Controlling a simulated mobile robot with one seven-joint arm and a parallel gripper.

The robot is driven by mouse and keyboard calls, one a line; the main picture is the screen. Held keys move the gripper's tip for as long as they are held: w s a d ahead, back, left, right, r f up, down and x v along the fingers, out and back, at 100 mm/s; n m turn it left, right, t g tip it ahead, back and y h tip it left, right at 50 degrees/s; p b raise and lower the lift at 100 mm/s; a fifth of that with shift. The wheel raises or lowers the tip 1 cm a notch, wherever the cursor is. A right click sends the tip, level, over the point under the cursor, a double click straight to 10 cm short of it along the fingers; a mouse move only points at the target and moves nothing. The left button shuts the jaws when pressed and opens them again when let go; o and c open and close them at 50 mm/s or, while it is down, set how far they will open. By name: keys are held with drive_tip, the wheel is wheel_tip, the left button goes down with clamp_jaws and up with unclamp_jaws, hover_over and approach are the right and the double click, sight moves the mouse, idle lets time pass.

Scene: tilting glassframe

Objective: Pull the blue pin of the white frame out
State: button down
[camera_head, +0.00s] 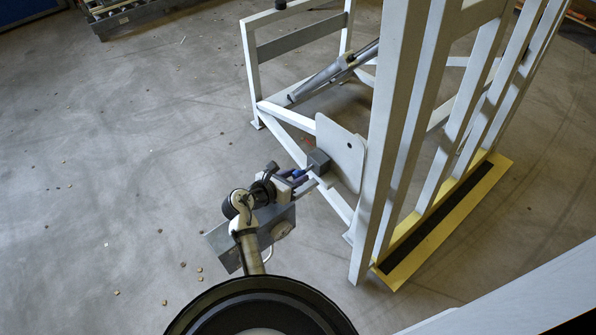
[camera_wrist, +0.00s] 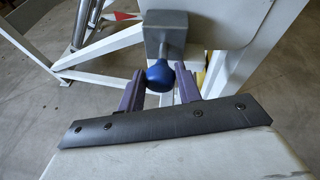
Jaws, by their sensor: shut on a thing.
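The blue pin (camera_wrist: 160,74) has a round blue knob on a short grey shank. It sticks out of a grey block (camera_wrist: 166,28) fixed to the white frame (camera_head: 285,112). The pin also shows small in the head view (camera_head: 300,173), next to the grey block there. My gripper (camera_wrist: 161,88) has its two purple fingers on either side of the blue knob and is shut on it. In the head view my gripper (camera_head: 302,178) is at the block, low on the frame. The part of the pin inside the block is hidden.
A white plate (camera_head: 341,150) stands just behind the block. Tall white posts (camera_head: 400,100) rise to the right over a yellow and black strip (camera_head: 445,215). A grey cylinder (camera_head: 335,75) slants inside the frame. The floor at left is open, with small scattered bits.

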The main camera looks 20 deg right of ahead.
drive_tip(key=c, duration=1)
unclamp_jaws()
drive_tip(key=shift+s+a, duration=0.1)
drive_tip(key=shift+a, duration=0.15)
drive_tip(key=b+v, duration=0.1)
drive_tip(key=v, duration=1.3)
